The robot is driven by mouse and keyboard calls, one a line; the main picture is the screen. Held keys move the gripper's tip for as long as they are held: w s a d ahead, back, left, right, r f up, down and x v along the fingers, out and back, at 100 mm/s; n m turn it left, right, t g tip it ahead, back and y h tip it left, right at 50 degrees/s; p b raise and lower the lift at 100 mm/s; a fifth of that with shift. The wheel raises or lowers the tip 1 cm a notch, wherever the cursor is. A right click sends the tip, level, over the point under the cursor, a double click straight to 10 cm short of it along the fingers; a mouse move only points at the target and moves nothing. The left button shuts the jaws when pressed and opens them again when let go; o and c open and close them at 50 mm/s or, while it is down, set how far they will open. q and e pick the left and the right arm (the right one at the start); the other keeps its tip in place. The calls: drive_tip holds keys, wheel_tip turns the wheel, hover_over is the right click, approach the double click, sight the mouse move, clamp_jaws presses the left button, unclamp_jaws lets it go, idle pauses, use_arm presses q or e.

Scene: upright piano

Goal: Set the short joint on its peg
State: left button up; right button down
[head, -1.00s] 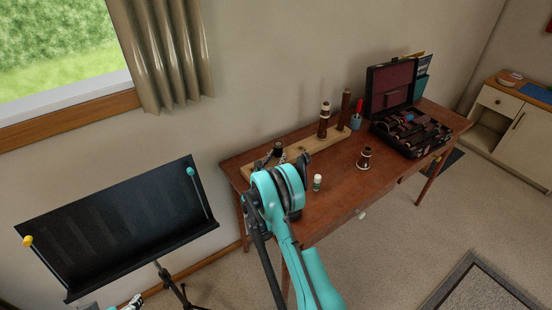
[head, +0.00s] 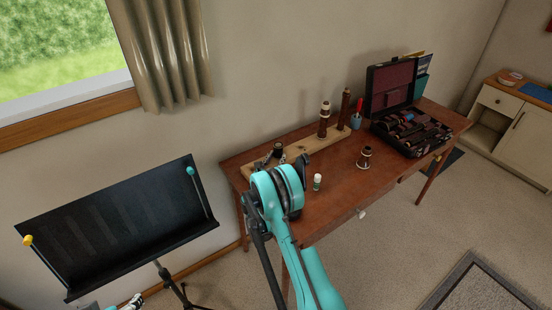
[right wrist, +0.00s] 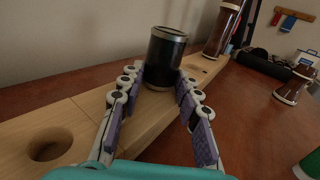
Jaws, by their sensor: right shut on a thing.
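The short joint (right wrist: 163,58) is a dark cylinder with a pale metal rim. It is upright between the fingers of my right gripper (right wrist: 158,82), which is shut on it. Its lower end is at the pale wooden peg board (right wrist: 80,112); I cannot see a peg under it or tell whether it touches the board. In the head view the joint's dark top (head: 278,149) shows just beyond my right wrist, which hides most of the fingers. My left gripper (head: 134,302) barely shows at the bottom edge, too little to tell its state.
Two taller brown joints (head: 324,120) stand farther along the board. A brown flared piece (head: 365,158) and a small white-and-green tube (head: 317,182) stand on the table (head: 335,195). An open case (head: 390,88) lies at the right end. A music stand (head: 120,225) is at left.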

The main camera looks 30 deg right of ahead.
drive_tip(key=shift+f, duration=0.1)
drive_tip(key=c, duration=1)
unclamp_jaws()
drive_tip(key=v, duration=0.7)
drive_tip(key=shift+s+a, duration=0.2)
